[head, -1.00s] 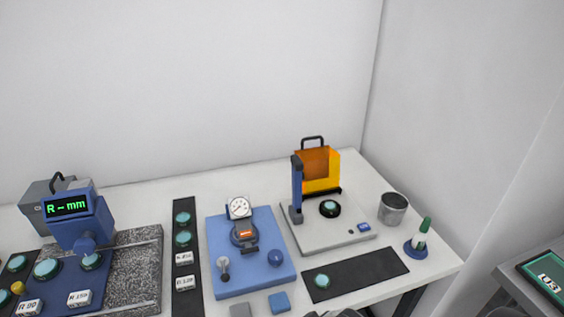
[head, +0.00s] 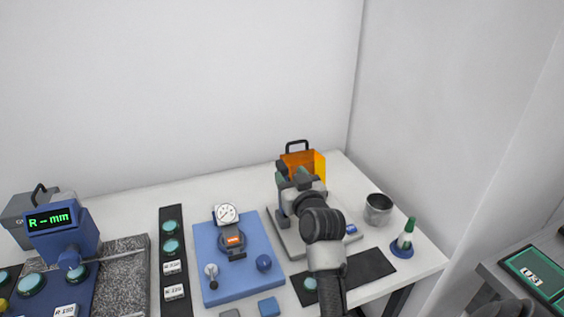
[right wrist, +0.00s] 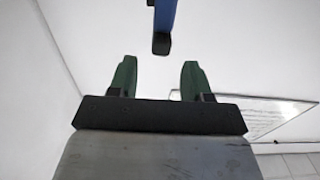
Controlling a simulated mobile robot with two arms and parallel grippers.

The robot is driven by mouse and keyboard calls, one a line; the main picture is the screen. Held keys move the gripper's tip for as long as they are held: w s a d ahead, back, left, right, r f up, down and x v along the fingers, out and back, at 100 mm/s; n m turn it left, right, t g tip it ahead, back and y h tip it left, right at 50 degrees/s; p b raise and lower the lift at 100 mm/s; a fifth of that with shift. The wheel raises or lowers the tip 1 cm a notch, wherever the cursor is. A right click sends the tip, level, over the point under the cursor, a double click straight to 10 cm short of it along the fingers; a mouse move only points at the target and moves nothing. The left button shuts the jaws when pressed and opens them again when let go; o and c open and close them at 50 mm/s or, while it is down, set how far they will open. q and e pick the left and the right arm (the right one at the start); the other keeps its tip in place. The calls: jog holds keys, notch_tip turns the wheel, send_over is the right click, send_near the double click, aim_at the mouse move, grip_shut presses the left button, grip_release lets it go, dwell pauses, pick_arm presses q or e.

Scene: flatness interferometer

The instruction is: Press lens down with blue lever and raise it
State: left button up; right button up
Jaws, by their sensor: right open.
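The interferometer's pale base (head: 291,246) stands at the back right of the table. In the head view my right arm and gripper hide its lens and most of the blue lever. My right gripper (head: 292,176) is open at the lever's height, over the left part of the base. In the right wrist view the blue lever (right wrist: 164,18) with its black end comes down from the top edge. It lies between the lines of the two green fingers (right wrist: 157,75), past their tips, and I see no contact.
An orange shield (head: 320,165) stands behind the base. A metal cup (head: 378,209) and a green-topped bottle (head: 405,236) stand to the right. A blue gauge stand (head: 212,285) is close on the left, and a dark mat (head: 370,266) lies in front.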

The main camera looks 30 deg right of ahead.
aim_at(285, 170)
jog(key=p+x, duration=0.1)
jog(key=x, duration=0.5)
jog(key=shift+w, duration=0.25)
grip_shut()
